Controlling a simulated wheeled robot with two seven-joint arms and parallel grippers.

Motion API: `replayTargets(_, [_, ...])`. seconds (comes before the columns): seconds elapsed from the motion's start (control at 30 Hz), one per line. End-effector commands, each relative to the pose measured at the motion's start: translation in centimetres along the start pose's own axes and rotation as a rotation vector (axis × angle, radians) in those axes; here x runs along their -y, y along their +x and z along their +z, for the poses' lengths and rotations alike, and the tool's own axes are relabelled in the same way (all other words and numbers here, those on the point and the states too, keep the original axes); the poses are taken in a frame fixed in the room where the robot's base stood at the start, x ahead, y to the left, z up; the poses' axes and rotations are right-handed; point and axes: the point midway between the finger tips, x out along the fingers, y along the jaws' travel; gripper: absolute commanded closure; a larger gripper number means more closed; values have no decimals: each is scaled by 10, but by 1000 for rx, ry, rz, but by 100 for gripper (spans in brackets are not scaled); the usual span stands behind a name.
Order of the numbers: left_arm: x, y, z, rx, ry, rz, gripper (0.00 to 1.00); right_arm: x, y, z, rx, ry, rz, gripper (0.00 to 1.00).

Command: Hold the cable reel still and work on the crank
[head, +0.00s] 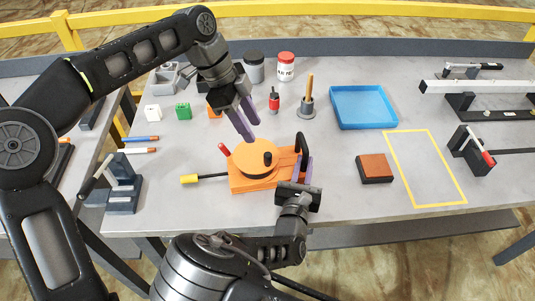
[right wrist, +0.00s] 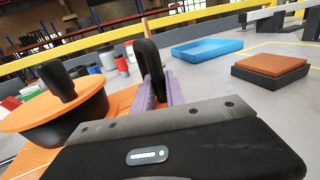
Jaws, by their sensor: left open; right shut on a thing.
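The cable reel (head: 245,180) is an orange base with a round orange drum on top, at the middle front of the table. A black crank knob (head: 267,158) stands upright on the drum; it also shows in the right wrist view (right wrist: 57,82). A black upright handle (head: 301,143) rises from the base's right end. My right gripper (head: 304,165) is shut on this handle, its purple fingers around it in the right wrist view (right wrist: 160,92). My left gripper (head: 246,128) is open and empty, above and behind the drum, apart from the knob.
A cable with a yellow plug (head: 189,179) and a red-tipped lever (head: 224,149) stick out left of the reel. Jars, small blocks and a tool holder (head: 307,107) stand behind. A blue tray (head: 362,107) and an orange-topped block (head: 374,168) are to the right. The yellow-outlined area (head: 425,168) is clear.

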Motion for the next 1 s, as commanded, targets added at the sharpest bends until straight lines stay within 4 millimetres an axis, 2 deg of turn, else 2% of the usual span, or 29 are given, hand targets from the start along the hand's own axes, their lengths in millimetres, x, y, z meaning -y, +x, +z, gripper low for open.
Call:
replayTargets(0.53, [-1,95,0,0,0,3,59,0,0,0,1,2,1,100])
replayTargets(0.7, [0,108,0,-1,-1,1,59,0,0,0,1,2,1,100])
replayTargets(1.0, [0,110,0,0,-1,0,59,0,0,0,1,2,1,100])
